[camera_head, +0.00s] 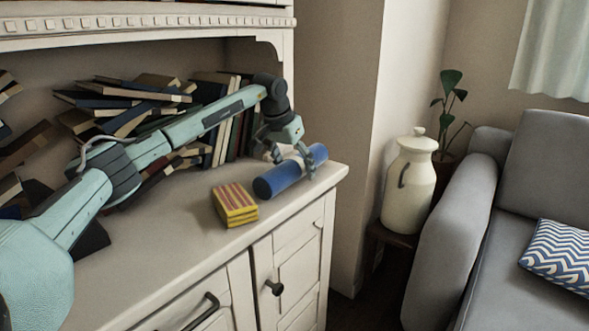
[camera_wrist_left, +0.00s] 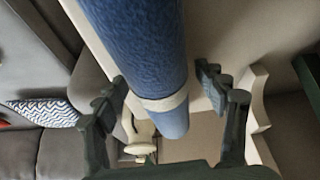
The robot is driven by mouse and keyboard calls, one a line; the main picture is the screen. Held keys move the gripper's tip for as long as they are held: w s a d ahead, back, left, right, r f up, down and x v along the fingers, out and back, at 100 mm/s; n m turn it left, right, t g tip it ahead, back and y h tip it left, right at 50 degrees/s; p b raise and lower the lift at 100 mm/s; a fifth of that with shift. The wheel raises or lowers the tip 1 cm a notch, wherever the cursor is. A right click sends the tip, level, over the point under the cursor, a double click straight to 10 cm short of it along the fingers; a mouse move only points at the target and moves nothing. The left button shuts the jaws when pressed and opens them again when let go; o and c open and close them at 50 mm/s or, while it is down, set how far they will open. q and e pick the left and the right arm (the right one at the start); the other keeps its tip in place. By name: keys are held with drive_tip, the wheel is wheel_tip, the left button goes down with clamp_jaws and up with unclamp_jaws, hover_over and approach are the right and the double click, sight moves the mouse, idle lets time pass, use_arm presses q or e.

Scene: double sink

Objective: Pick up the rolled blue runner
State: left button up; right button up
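The rolled blue runner (camera_head: 280,180) lies on the white cabinet top near its right end, with a pale band around it. My left gripper (camera_head: 292,160) is right over the roll, its fingers reaching down on either side. In the left wrist view the roll (camera_wrist_left: 145,45) runs between the two open fingers (camera_wrist_left: 160,95), with a visible gap on each side. The pale band (camera_wrist_left: 165,102) shows between the fingertips. My right gripper is in neither view.
A yellow-and-red striped folded stack (camera_head: 235,204) lies just left of the roll. Piled and standing books (camera_head: 135,100) fill the shelf behind my left arm. The cabinet top (camera_head: 165,235) is clear in front. A white lidded jug (camera_head: 411,185) and grey sofa (camera_head: 460,225) stand to the right.

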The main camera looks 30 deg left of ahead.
use_arm(q)
drive_tip(key=c, duration=1.2)
drive_tip(key=shift+c, duration=0.3)
drive_tip(key=shift+r, duration=0.15)
